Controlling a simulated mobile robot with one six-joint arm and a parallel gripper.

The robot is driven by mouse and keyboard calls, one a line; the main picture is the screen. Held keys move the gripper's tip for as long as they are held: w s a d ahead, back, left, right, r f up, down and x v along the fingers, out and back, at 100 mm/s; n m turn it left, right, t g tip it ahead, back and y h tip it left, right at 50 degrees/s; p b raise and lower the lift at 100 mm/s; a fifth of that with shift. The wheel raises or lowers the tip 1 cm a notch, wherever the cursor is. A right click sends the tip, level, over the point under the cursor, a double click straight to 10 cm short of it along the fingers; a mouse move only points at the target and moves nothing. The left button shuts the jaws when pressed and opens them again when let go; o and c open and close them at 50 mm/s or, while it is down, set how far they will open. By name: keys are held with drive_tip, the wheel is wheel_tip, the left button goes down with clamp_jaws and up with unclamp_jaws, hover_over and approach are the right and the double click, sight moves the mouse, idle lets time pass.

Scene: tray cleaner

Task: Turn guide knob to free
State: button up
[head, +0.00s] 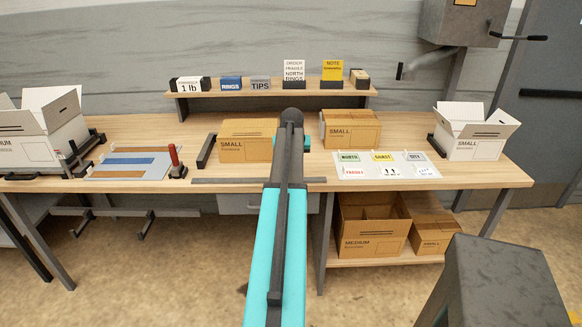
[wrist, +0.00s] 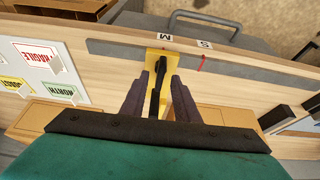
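In the wrist view a yellow piece (wrist: 173,57) sits across a grey rail (wrist: 115,50) near the table's edge, by a label marked M (wrist: 165,37). A narrow black part, seemingly the guide knob (wrist: 156,88), stands on it. My gripper (wrist: 160,76) has its two dark fingers on either side of this knob, with gaps showing; it looks open and I see no clear contact. The knob's setting cannot be read. In the head view my arm hides the knob and the fingers; the rail (head: 230,181) shows along the front edge.
A label marked S (wrist: 205,44) and a red mark (wrist: 201,63) lie right of the yellow piece. Small boxes (head: 247,145) (head: 351,130) stand behind. A label sheet (head: 385,172) lies to the right, a blue-grey board (head: 130,162) to the left.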

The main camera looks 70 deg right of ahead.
drive_tip(key=b+v, duration=0.2)
drive_tip(key=v, duration=1)
drive_tip(key=shift+r, duration=0.2)
drive_tip(key=shift+a, duration=0.1)
drive_tip(key=shift+w, duration=0.1)
